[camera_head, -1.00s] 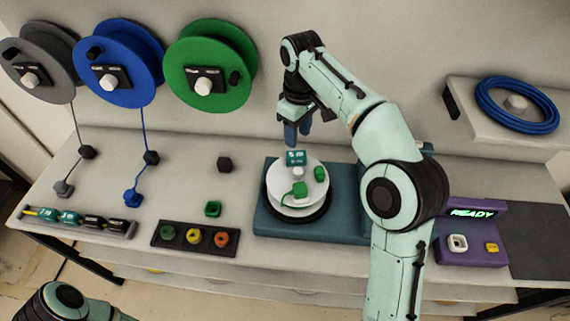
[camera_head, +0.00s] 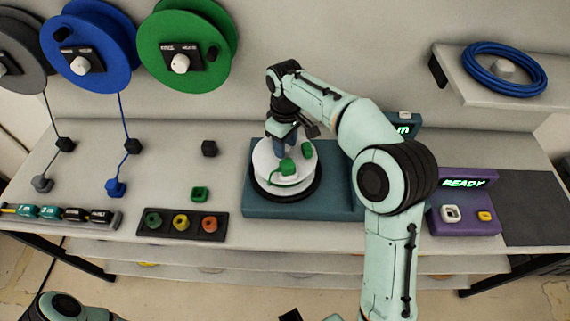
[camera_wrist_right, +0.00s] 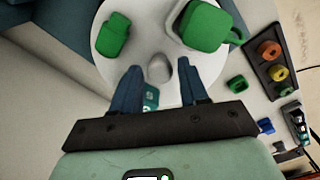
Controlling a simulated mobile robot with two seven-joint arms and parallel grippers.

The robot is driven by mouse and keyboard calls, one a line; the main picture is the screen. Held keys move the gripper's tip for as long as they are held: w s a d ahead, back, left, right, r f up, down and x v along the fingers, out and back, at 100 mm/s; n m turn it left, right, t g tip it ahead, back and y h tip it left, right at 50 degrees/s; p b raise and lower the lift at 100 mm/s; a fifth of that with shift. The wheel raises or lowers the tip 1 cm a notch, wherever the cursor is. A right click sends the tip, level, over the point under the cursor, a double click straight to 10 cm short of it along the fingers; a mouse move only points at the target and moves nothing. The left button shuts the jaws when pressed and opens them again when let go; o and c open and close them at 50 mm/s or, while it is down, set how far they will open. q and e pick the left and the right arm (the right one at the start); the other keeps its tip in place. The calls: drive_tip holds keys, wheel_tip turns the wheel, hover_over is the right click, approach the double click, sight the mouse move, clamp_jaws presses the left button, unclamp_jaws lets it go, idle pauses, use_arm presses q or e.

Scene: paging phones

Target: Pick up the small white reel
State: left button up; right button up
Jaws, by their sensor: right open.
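The small white reel (camera_head: 264,166) lies flat on a dark round base on the teal stand (camera_head: 330,206). Two green plugs (camera_head: 288,166) sit on it. In the right wrist view, the reel's white face (camera_wrist_right: 150,32) fills the top middle, with a pale hub knob (camera_wrist_right: 159,69) at its centre. My right gripper (camera_head: 283,142) points down over the reel; its open blue fingers (camera_wrist_right: 166,80) stand on either side of the knob, with gaps visible. A teal tag (camera_wrist_right: 151,97) shows partly between them.
Left of the stand are a green square ring (camera_head: 200,194) and a dark tray (camera_head: 181,224) with coloured rings. A purple READY box (camera_head: 466,208) stands to the right. Large blue (camera_head: 90,70) and green (camera_head: 185,42) reels hang behind. A blue coil (camera_head: 504,68) lies on a shelf.

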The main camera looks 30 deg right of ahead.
drive_tip(key=shift+f, duration=0.3)
clamp_jaws()
drive_tip(key=shift+r, duration=0.15)
idle(1.1)
